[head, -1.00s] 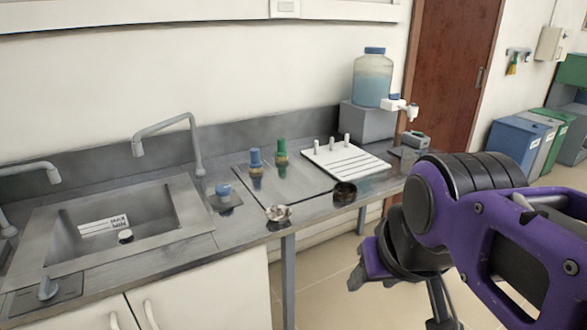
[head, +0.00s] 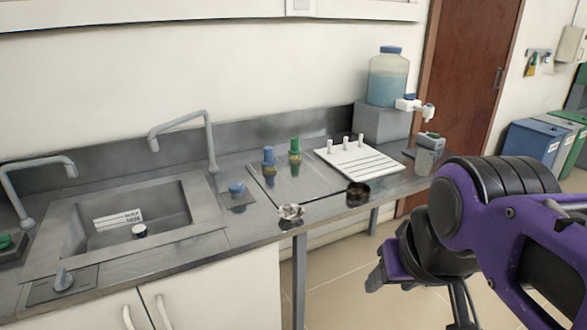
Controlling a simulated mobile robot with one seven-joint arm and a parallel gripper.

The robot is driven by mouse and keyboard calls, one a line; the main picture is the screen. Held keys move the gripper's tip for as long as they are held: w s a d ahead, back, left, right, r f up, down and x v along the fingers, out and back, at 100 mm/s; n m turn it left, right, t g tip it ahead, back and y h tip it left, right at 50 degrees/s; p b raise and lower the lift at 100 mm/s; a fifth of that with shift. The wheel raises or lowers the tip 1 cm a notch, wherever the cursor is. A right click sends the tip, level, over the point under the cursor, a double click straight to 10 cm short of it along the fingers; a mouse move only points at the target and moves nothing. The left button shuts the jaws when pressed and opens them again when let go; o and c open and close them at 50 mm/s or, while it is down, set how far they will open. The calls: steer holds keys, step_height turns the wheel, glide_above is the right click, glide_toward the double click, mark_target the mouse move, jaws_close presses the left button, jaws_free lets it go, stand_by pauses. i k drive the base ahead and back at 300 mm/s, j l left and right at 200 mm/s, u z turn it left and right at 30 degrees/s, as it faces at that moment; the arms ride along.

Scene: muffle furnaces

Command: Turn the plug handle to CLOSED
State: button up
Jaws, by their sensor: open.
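A grey handle (head: 63,279) stands on a dark plate (head: 42,291) at the counter's front left, before the sink (head: 190,213); I take it for the plug handle. No CLOSED marking is readable on the plate. In the sink, a white round plug (head: 139,231) lies on the floor below a MAX/MIN label (head: 118,218). My gripper (head: 376,280) hangs at the lower right, in front of the counter and far from the handle. It is open and empty, its fingers partly hidden by my arm.
Two curved taps (head: 187,137) stand behind the sink. A blue knob (head: 236,188), blue and green valves (head: 295,152), a glass dish (head: 291,213), a dark bowl (head: 358,194) and a white rack (head: 360,160) occupy the counter. A bottle (head: 387,77) stands at the back right.

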mark_target(64, 281)
steer(key=u, duration=1.9)
